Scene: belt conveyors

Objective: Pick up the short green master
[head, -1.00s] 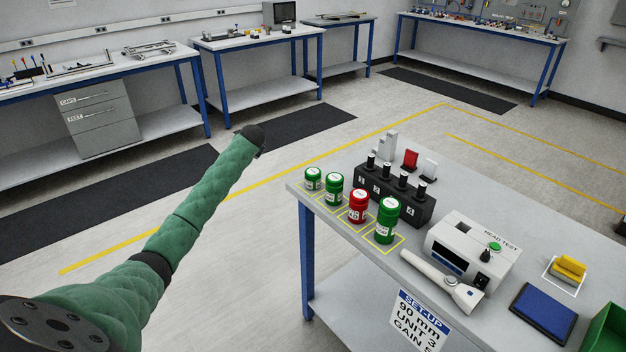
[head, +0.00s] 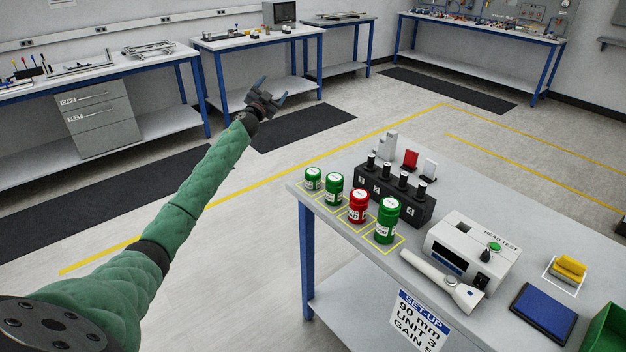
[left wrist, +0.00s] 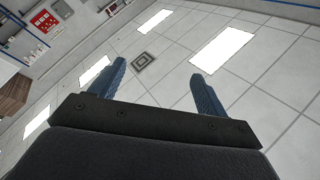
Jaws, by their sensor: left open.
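Several lidded jars stand in a row at the near left edge of the table, in yellow outlined squares. The leftmost short green jar (head: 313,179) is the smallest. Beside it is another green jar (head: 334,189), a little larger. Then come a red jar (head: 358,206) and a taller green jar (head: 387,220). My left gripper (head: 270,92) is open and empty, raised in the air beyond and left of the table, apart from all the jars. In the left wrist view its two blue fingers (left wrist: 161,88) are spread, facing the ceiling. My right gripper is not in view.
Behind the jars stands a black block (head: 392,193) with several black posts. A white head-test box (head: 470,250), a handheld probe (head: 445,282), a blue pad (head: 543,313) and a green bin (head: 606,330) fill the right. The floor left of the table is clear.

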